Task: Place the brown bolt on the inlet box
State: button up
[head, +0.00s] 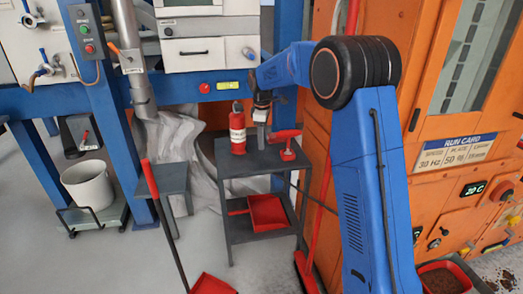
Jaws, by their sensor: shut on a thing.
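My gripper (261,122) hangs at the end of my blue arm, pointing down over the dark grey two-tier stand, between a red bottle and a red scoop. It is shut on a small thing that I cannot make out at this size. I cannot pick out a brown bolt anywhere in the head view. I cannot tell for sure which part of the machinery is the inlet box.
The stand (235,170) bears the red bottle (237,130) and red scoop (287,150), with a red dustpan (267,212) below. A blue frame (180,92) stands behind, orange cabinets (460,140) right. A white bucket (88,184) is left. Some floor is clear.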

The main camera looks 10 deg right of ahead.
aim_at(263, 158)
jog(key=shift+f, duration=2.95)
jog(key=o, duration=1)
jog(key=shift+f, duration=0.1)
jog(key=r, duration=0.8)
jog(key=s+r, duration=0.1)
jog(key=r, duration=0.3)
jog(key=shift+s+a+r, duration=0.1)
jog(key=shift+a+r, duration=0.05)
jog(key=shift+a, duration=0.05)
